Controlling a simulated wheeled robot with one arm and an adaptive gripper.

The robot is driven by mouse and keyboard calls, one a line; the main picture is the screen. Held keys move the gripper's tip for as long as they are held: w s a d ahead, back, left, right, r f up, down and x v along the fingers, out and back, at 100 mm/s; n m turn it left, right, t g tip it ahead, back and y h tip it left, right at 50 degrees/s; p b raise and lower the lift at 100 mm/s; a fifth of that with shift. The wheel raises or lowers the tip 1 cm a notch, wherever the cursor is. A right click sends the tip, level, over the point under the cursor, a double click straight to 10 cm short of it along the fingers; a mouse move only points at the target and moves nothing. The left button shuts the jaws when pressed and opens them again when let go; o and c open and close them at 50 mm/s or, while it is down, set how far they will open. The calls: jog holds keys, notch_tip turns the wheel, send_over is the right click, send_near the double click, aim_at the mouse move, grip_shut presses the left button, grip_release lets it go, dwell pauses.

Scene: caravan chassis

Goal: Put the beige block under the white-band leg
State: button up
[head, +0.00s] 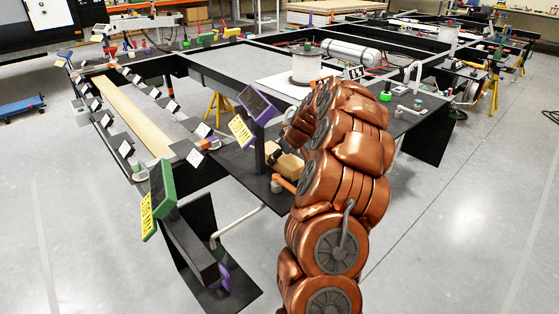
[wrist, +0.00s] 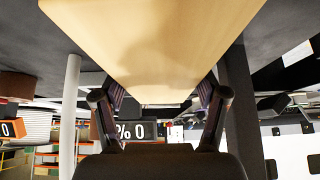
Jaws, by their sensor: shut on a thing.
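The beige block (wrist: 155,40) fills the upper middle of the wrist view, with its near end between the two fingers of my gripper (wrist: 160,97). The fingers are shut on it from both sides. In the head view a tan block (head: 289,165) shows beside the dark upright post, partly hidden by my copper-coloured arm. My gripper is mostly hidden there. A pale upright tube (wrist: 70,115) stands left of the block in the wrist view. I cannot make out a white band on any leg, so I cannot tell which leg is the white-band one.
The black chassis frame (head: 215,75) spreads across the head view. Posts with a purple-edged plate (head: 257,104) and a green-edged plate (head: 161,190) rise near my arm. A white bent pipe (head: 240,226) lies below the frame. A yellow stand (head: 218,105) is behind. Grey floor is clear at right.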

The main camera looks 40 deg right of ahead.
jog(key=shift+d+r+b, duration=0.1)
jog(key=shift+r+b, duration=0.2)
jog(key=shift+r, duration=1.45)
jog(key=s+b, duration=0.2)
jog(key=s, duration=1.6)
jog(key=shift+a, duration=0.3)
